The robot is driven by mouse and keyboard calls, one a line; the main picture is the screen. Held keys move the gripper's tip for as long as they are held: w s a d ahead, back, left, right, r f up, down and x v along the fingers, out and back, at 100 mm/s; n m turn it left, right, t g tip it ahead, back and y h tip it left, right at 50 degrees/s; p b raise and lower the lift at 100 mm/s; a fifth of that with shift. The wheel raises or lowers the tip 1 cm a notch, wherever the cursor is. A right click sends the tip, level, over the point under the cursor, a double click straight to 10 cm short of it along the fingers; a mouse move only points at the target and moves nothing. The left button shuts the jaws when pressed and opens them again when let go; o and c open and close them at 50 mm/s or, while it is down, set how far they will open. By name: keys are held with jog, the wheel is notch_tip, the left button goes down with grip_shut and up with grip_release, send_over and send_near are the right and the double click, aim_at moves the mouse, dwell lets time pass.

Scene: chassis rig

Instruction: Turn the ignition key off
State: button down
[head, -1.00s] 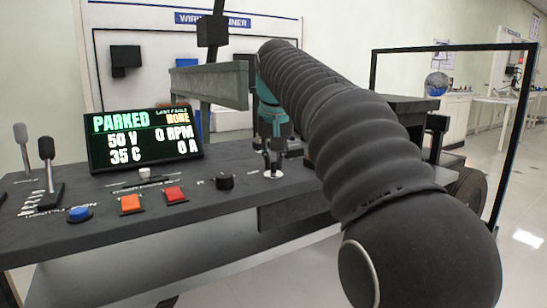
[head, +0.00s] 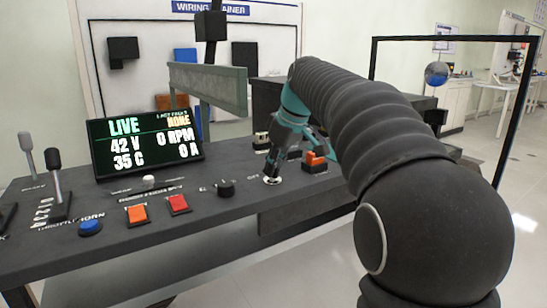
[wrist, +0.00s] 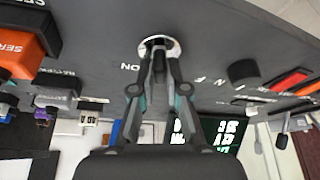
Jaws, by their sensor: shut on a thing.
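The ignition switch shows as a round silver plate (head: 272,181) on the dark console top; it also shows in the wrist view (wrist: 170,44). My gripper (head: 272,174) points down at it, tilted. In the wrist view my gripper's fingertips (wrist: 158,62) are close together over the plate, shut on the ignition key, which the fingers largely hide. An "ON" label (wrist: 130,66) lies beside the plate. The display screen (head: 145,142) reads LIVE, 42 V, 0 RPM, 35 C, 0 A.
A black knob (head: 226,187) stands left of the switch. Red (head: 179,204), orange (head: 138,214) and blue (head: 91,228) buttons lie farther left, with two levers beyond. A grey rail (head: 208,86) stands behind.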

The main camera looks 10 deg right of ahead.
jog(key=shift+n+g+y+p, duration=0.3)
jog(key=shift+n+p, duration=0.25)
jog(key=shift+n, duration=0.45)
jog(key=c, duration=1.2)
grip_release()
jog(key=v, duration=1.2)
